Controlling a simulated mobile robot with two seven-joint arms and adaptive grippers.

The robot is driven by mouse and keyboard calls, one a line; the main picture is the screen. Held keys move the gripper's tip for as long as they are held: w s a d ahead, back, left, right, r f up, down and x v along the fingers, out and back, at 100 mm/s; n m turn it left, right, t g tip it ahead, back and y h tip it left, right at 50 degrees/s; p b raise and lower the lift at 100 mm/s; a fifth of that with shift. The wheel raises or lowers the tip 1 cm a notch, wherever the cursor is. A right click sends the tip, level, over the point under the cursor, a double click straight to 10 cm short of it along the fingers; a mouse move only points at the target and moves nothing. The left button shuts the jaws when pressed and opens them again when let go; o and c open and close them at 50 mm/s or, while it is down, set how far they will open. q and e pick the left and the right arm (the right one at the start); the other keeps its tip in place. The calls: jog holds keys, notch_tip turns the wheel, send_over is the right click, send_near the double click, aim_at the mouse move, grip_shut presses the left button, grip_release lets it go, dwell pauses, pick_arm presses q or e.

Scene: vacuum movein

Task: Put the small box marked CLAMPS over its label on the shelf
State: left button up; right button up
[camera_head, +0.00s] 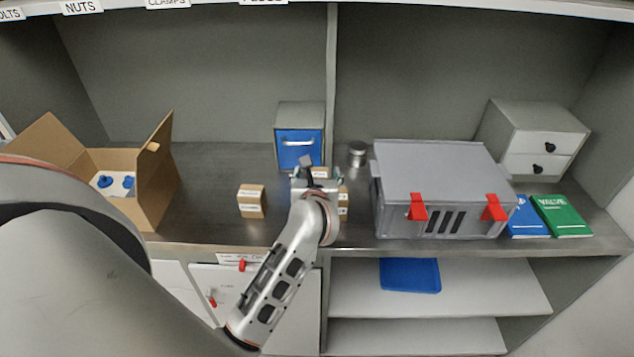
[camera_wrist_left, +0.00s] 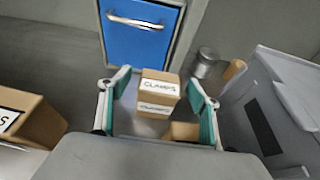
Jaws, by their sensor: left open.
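The small tan box marked CLAMPS (camera_wrist_left: 158,93) stands upright between the fingers of my left gripper (camera_wrist_left: 159,84) in the left wrist view, with gaps to both fingers. In the head view my left gripper (camera_head: 318,178) is open above the counter and hides most of that box. The CLAMPS label (camera_head: 167,3) is on the shelf edge at the top, cut off by the picture's edge. My right gripper is not in view.
Another small box (camera_head: 251,200) stands to the left, and one more (camera_wrist_left: 180,131) is close in front of the CLAMPS box. A blue-fronted drawer unit (camera_head: 300,145) stands behind. A metal can (camera_head: 357,154) and a grey case (camera_head: 440,180) are right; an open carton (camera_head: 160,185) is left.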

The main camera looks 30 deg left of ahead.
aim_at(317, 172)
pick_arm(q)
jog(key=shift+w+a+f, duration=0.2)
jog(key=shift+w+a, duration=0.05)
jog(key=shift+w, duration=0.2)
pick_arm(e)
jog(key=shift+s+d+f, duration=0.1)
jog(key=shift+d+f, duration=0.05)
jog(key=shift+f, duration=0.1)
pick_arm(q)
jog(key=c, duration=1.5)
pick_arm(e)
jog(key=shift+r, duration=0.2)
pick_arm(q)
jog(key=shift+r, duration=0.15)
